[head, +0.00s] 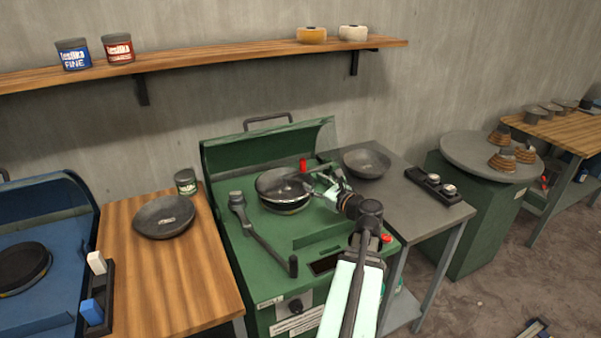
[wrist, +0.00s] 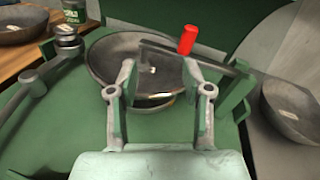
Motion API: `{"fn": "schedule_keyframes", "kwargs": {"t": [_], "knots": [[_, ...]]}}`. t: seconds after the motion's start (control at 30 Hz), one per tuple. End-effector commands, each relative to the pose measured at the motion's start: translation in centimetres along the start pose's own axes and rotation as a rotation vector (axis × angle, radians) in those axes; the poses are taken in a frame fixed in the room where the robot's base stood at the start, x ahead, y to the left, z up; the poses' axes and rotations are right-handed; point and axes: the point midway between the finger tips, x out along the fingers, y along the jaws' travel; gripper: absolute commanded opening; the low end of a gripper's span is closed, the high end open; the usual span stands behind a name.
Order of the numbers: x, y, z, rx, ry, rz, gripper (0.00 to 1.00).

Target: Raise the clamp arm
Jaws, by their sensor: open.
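A dark bowl (head: 280,186) sits in the green spinning machine (head: 265,262); it also shows in the wrist view (wrist: 112,52). A dark flat bar (wrist: 175,52) with a red knob (wrist: 188,38) reaches over the bowl's right side and looks like the clamp arm. The red knob shows behind the bowl in the head view (head: 303,165). My gripper (head: 318,185) is open and empty at the bowl's right side. In the wrist view its fingers (wrist: 160,80) stand apart, in front of the bar. Whether they touch anything, I cannot tell.
A grey lever (head: 265,238) on a pivot lies left of the bowl. Loose bowls rest on the wooden table (head: 165,275) at left and the grey side table (head: 400,200) at right. A curved green guard (head: 225,152) stands behind the bowl.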

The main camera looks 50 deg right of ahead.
Motion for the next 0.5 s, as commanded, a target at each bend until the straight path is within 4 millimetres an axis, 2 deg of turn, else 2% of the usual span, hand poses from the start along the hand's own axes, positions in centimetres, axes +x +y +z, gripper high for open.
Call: {"fn": "schedule_keyframes", "kwargs": {"t": [0.03,0.1,0.23,0.37,0.5], "knots": [[-1.6,-0.9,-0.9,0.062,-0.010,-0.030,0.50],[-3.2,-1.9,-1.3,0.135,-0.026,-0.056,0.50],[-4.8,-3.0,-1.6,0.217,-0.047,-0.084,0.50],[-4.8,-3.4,-1.6,0.241,-0.053,-0.090,0.50],[-3.3,-3.6,-1.4,0.241,-0.053,-0.088,0.50]]}}
